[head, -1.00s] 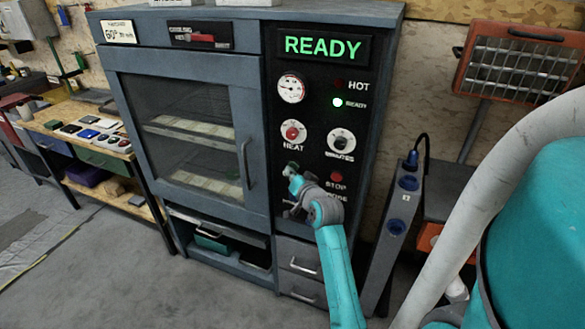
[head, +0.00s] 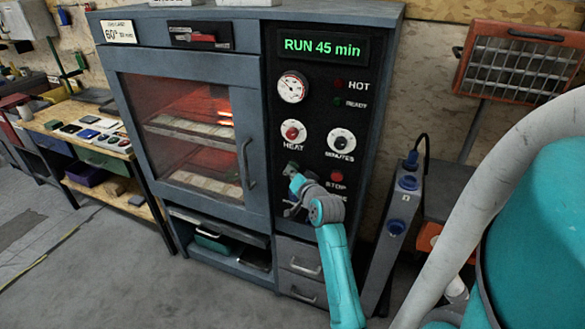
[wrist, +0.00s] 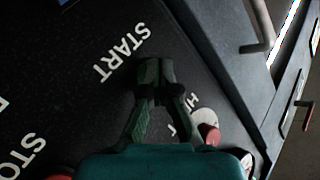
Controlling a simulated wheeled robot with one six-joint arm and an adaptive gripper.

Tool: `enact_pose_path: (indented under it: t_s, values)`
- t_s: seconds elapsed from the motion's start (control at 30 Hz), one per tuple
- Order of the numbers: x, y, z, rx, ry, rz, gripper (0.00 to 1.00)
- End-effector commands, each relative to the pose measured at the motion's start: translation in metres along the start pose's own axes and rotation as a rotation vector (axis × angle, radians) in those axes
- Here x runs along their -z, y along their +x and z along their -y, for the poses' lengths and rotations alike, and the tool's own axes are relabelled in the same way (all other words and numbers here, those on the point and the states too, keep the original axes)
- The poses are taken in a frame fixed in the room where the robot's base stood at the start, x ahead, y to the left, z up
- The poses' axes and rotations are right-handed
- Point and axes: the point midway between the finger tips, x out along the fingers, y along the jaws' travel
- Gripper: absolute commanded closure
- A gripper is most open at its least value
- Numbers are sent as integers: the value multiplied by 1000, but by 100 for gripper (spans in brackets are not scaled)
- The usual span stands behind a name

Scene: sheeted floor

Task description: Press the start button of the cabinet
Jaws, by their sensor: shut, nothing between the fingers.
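The grey cabinet (head: 190,58) stands ahead, its window (head: 190,125) glowing red inside. Its display (head: 322,48) reads "RUN 45 min" in green. My gripper (head: 292,178) is at the lower left of the black control panel (head: 315,115), below the heat knob (head: 292,133) and left of the red stop button (head: 337,176). In the wrist view, my gripper (wrist: 154,72) is shut and empty, its fingertips at the panel just beside the "START" label (wrist: 123,54). The start button itself is hidden behind the fingers; I cannot tell whether they touch it.
The minutes knob (head: 341,141) and the dark hot and ready lamps are on the panel. The door handle (head: 246,163) is left of my gripper, drawers (head: 298,258) below. A workbench (head: 75,125) stands left, an orange heater (head: 522,65) right. The floor in front is clear.

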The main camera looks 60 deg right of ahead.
Motion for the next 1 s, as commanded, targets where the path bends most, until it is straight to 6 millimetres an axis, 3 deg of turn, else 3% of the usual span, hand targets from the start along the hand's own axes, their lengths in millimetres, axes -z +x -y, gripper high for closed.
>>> enact_pose_path:
  t_s: [0.73, 1.0]
  values:
    - [-10, -12, 9, 0, 0, 1, 100]
    - [-21, -28, 20, 1, 0, 2, 100]
